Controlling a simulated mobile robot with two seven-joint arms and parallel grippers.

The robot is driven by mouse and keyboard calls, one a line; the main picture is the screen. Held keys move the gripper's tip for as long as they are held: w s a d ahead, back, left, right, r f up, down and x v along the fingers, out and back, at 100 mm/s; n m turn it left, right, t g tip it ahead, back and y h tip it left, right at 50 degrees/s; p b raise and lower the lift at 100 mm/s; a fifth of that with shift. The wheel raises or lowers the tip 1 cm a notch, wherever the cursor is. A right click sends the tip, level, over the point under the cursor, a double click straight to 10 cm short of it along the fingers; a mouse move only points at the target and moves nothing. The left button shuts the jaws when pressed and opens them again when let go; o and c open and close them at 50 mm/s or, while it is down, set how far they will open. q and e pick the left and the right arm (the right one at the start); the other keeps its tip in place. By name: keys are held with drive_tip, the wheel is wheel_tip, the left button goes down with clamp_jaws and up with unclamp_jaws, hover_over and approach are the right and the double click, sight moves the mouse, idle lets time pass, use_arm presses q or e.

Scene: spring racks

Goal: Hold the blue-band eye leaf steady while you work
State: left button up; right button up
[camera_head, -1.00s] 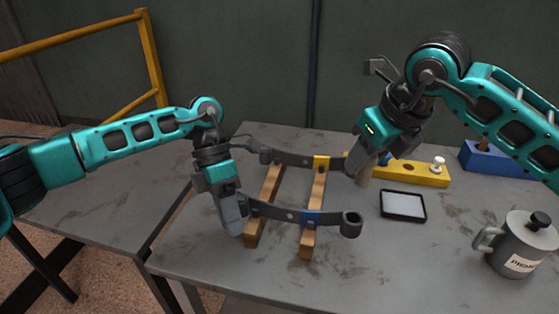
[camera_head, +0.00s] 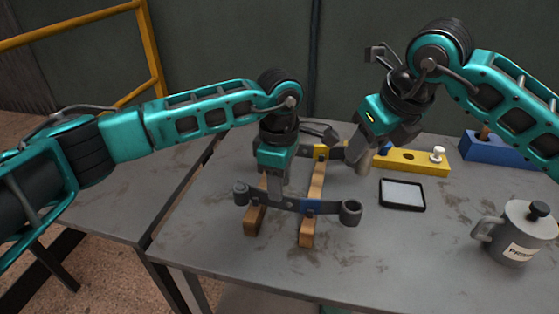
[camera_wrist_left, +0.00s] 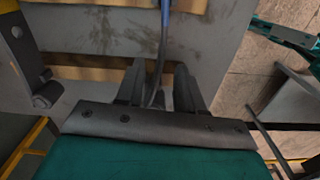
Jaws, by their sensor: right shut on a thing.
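The blue-band eye leaf (camera_head: 290,205) is a dark bar with an upright eye at each end and a blue band. It lies across two wooden rails. My left gripper (camera_head: 275,198) is at its left-middle part. In the left wrist view, the open fingers (camera_wrist_left: 160,88) stand either side of the leaf (camera_wrist_left: 157,80), with gaps showing. The yellow-band leaf (camera_head: 321,152) lies behind, partly hidden by my left arm. My right gripper (camera_head: 362,158) is shut near that leaf's right end. What it holds is not clear.
The wooden rails (camera_head: 306,228) stand on the grey table. The front of the table is clear.

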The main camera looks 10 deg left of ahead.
sight(297, 203)
use_arm(q)
drive_tip(key=shift+f, duration=2.2)
clamp_jaws()
use_arm(e)
drive_tip(key=f+n, duration=0.1)
drive_tip(key=n, duration=0.1)
drive_tip(key=shift+f+n+g+y, duration=0.15)
drive_tip(key=shift+n+g+y, duration=0.15)
drive_tip(key=shift+g+y, duration=0.1)
drive_tip(key=shift+f+n+g+y, duration=0.2)
drive_tip(key=shift+f+n+g, duration=0.15)
drive_tip(key=shift+n, duration=0.5)
drive_tip(key=shift+f+n+g+y, duration=0.25)
drive_tip(key=shift+f+n, duration=0.15)
drive_tip(key=shift+n, duration=0.45)
